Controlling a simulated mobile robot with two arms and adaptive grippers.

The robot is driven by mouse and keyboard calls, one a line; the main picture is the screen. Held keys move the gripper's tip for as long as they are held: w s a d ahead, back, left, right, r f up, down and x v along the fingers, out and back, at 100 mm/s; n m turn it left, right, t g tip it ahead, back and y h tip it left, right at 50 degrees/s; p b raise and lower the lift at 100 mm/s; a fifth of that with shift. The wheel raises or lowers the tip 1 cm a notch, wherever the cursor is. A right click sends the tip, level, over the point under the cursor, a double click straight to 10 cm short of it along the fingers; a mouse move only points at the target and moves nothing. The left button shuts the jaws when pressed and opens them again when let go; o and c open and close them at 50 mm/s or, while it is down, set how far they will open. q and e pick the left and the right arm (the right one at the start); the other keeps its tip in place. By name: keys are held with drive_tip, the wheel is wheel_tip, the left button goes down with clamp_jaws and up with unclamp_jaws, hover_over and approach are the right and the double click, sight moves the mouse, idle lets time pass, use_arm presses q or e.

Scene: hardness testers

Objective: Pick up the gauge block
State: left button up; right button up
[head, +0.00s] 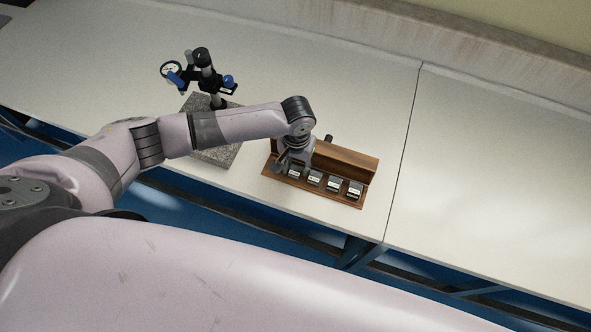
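Several small metal gauge blocks, one of them here (314,178), sit in a row in a brown wooden holder (345,158) on the white bench. My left gripper (281,166) points down over the left end of the holder, close to the leftmost blocks. Its fingers are small and dark in the head view, and I cannot tell whether they are open or touching a block. Any block beneath the gripper is partly hidden by it. My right gripper is not in view.
A dial gauge stand (205,75) on a speckled granite base (215,156) stands left of the holder, partly behind my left arm. The white bench (480,160) is clear to the right, past a seam. A wall ledge runs along the back.

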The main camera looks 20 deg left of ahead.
sight(297, 168)
use_arm(q)
clamp_jaws()
drive_tip(key=shift+r, duration=0.2)
idle(0.3)
wheel_tip(297, 168, up, 20)
drive_tip(key=b, duration=0.1)
drive_tip(key=shift+f+b, duration=0.15)
drive_tip(key=shift+b, duration=0.2)
drive_tip(key=shift+p, duration=0.8)
